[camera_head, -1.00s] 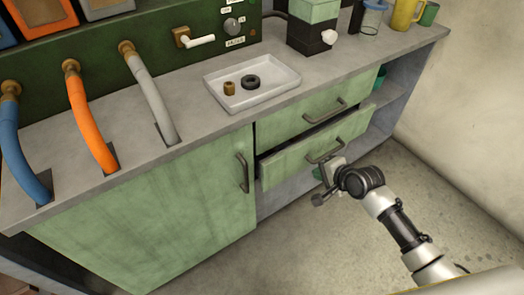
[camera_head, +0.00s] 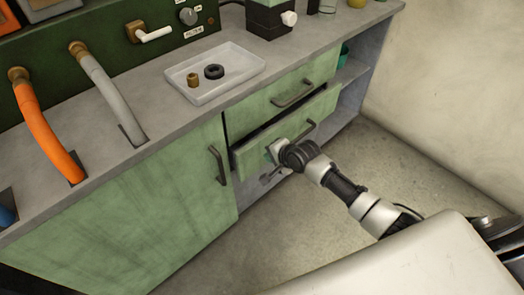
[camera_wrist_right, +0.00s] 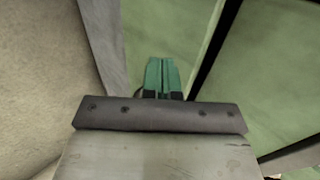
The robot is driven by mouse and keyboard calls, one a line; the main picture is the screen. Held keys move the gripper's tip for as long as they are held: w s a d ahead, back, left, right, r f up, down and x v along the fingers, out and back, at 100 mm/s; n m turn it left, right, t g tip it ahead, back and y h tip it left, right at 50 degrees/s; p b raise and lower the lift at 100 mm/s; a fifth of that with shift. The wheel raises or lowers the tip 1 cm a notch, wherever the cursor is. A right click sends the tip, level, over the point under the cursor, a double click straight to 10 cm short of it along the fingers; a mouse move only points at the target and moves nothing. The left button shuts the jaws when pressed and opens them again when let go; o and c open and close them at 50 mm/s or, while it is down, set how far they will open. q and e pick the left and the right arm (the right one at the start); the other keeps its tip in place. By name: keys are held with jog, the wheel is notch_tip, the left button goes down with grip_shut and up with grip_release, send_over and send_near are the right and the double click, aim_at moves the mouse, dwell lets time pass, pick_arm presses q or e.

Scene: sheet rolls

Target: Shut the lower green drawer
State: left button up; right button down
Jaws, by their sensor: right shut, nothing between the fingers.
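The lower green drawer (camera_head: 325,108) stands a little open below the upper green drawer (camera_head: 263,112), with a dark gap along its top edge. Its front also shows in the right wrist view (camera_wrist_right: 180,30). It has a dark bar handle (camera_head: 306,131). My right gripper (camera_head: 269,156) is at the lower drawer's front, left of and below the handle. In the right wrist view its teal fingers (camera_wrist_right: 162,75) are together, empty, and point at the green front. Whether they touch it I cannot tell. My left gripper is not in view.
A green cabinet door (camera_head: 120,205) with a handle is left of the drawers. On the grey worktop (camera_head: 150,160) a white tray (camera_head: 240,77) holds a brass piece and a black ring. Open shelves (camera_head: 350,72) are to the right. The floor (camera_head: 400,155) in front is clear.

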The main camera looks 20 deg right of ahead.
aim_at(255, 141)
jog(key=shift+w+a, duration=0.25)
jog(key=shift+w, duration=0.4)
jog(key=shift+w+a, duration=0.25)
jog(key=shift+w, duration=0.35)
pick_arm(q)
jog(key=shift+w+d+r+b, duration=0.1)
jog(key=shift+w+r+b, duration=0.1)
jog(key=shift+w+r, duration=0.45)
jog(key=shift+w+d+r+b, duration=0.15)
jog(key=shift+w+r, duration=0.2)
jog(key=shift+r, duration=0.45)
pick_arm(e)
jog(key=shift+w+a, duration=0.25)
jog(key=shift+w, duration=0.3)
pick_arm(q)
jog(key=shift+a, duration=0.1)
